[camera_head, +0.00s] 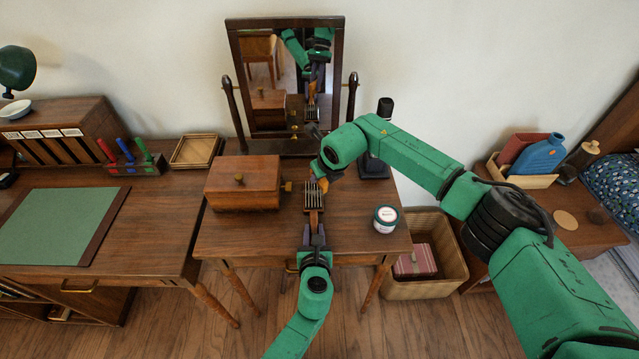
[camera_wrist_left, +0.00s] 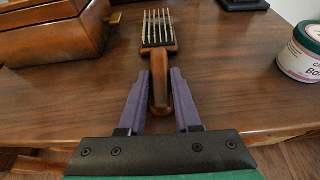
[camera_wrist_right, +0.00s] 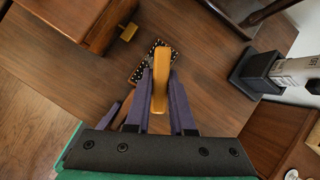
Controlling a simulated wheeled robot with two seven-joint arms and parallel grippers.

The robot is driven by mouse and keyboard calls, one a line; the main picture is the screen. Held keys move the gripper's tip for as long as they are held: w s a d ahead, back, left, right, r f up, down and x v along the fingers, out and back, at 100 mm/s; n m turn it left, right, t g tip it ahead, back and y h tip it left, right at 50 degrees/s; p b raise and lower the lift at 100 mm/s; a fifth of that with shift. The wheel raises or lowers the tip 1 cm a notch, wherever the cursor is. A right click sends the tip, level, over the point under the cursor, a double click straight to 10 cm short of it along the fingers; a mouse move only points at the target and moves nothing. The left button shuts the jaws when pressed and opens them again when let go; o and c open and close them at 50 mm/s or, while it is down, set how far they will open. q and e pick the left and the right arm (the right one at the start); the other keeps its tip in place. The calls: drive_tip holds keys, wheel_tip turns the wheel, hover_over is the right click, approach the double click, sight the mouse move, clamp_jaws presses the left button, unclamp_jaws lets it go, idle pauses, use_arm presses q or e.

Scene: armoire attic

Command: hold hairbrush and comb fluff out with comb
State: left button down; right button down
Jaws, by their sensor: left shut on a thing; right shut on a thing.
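The wooden hairbrush (camera_head: 313,220) is over the small table, bristles up, its head pointing away from me. My left gripper (camera_head: 314,237) is shut on its handle. The left wrist view shows the brown handle (camera_wrist_left: 160,92) between the purple fingers and rows of pale bristles at the far end. My right gripper (camera_head: 319,173) is shut on the orange-yellow comb (camera_head: 323,186), just beyond the brush head. In the right wrist view the comb (camera_wrist_right: 161,75) overlaps the dark bristle pad (camera_wrist_right: 143,67). I cannot tell whether its teeth touch the bristles. No fluff is clearly visible.
A wooden box (camera_head: 240,186) stands left of the brush. A white jar with a green lid (camera_head: 386,219) stands to the right. A tilting mirror (camera_head: 285,75) stands behind, with a dark stand (camera_head: 373,167) beside it. Bare tabletop (camera_head: 350,222) lies between brush and jar.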

drive_tip(key=shift+r, duration=0.75)
drive_tip(key=d+r, duration=0.3)
drive_tip(key=d, duration=0.6)
drive_tip(key=w+a+f, duration=0.1)
drive_tip(key=a+f, duration=0.1)
drive_tip(key=a, duration=0.2)
drive_tip(key=w+a+f, duration=0.1)
drive_tip(key=a+f, duration=0.2)
drive_tip(key=a, duration=0.1)
drive_tip(key=w+a+f, duration=0.2)
drive_tip(key=a, duration=0.2)
drive_tip(key=shift+f, duration=0.15)
drive_tip(key=shift+a+f, duration=0.15)
drive_tip(key=shift+f, duration=0.6)
